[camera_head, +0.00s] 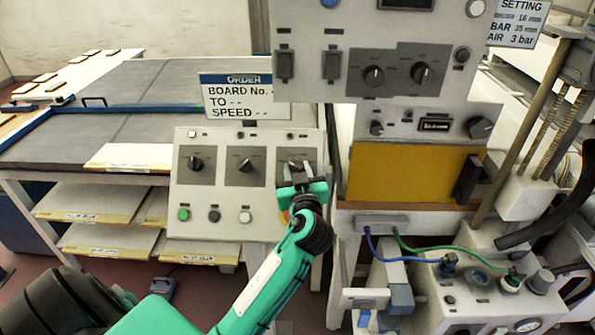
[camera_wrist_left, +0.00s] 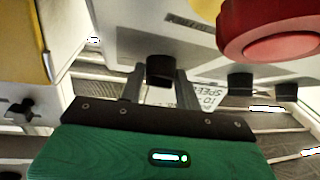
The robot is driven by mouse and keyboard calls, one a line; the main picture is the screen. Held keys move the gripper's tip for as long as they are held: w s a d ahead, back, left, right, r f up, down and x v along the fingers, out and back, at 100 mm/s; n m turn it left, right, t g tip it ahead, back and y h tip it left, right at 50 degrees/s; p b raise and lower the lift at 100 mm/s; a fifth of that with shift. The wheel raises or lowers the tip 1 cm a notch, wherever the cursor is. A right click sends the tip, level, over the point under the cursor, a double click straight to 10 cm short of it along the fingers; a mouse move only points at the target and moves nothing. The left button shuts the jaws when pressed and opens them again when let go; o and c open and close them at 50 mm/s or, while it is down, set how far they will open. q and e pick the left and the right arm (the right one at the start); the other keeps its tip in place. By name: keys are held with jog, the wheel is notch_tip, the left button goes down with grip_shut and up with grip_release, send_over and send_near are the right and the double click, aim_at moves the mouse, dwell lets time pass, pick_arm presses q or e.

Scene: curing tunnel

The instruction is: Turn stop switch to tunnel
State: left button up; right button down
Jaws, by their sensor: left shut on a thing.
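A sloped grey control panel (camera_head: 217,215) carries three black rotary switches in a row. The right-hand rotary switch (camera_head: 295,166) is partly covered by my left gripper (camera_head: 297,175); its label is too small to read. In the left wrist view my left gripper (camera_wrist_left: 159,88) has its two fingers on either side of a black knob (camera_wrist_left: 160,70), shut on it. The left switch (camera_head: 195,164) and middle switch (camera_head: 245,166) are untouched. I cannot tell which way the held knob points. My right gripper is not in view.
A red button (camera_wrist_left: 270,28) on a yellow base stands close beside the gripper. Green, black and white buttons (camera_head: 184,214) line the panel's lower part. An order board (camera_head: 237,97) stands behind. A grey cabinet with more knobs (camera_head: 395,30) rises to the right.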

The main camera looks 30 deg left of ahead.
pick_arm(q)
jog(key=m+t+h, duration=0.1)
jog(key=m, duration=0.1)
jog(key=m+t+h+p, duration=0.1)
jog(key=m, duration=0.1)
jog(key=shift+s+a+r+p, duration=0.1)
jog(key=shift+s+a+p, duration=0.1)
jog(key=shift+p, duration=0.1)
jog(key=m+h+p, duration=0.4)
jog(key=m+p, duration=0.1)
jog(key=a+m+h+p, duration=0.1)
jog(key=m+h+p, duration=0.3)
jog(key=m+p, duration=0.2)
jog(key=r+m+h+p, duration=0.1)
jog(key=m+h+p, duration=0.3)
jog(key=m+p, duration=0.1)
jog(key=shift+a+g+h+p, duration=0.25)
jog(key=shift+g+h+p, duration=0.05)
jog(key=shift+p, duration=0.1)
jog(key=shift+f+m+g+h+p, duration=0.15)
jog(key=shift+m+g+h+p, duration=0.6)
jog(key=shift+m+p, duration=0.8)
jog(key=o, duration=1)
jog(key=shift+c, duration=0.2)
jog(key=shift+f, duration=0.1)
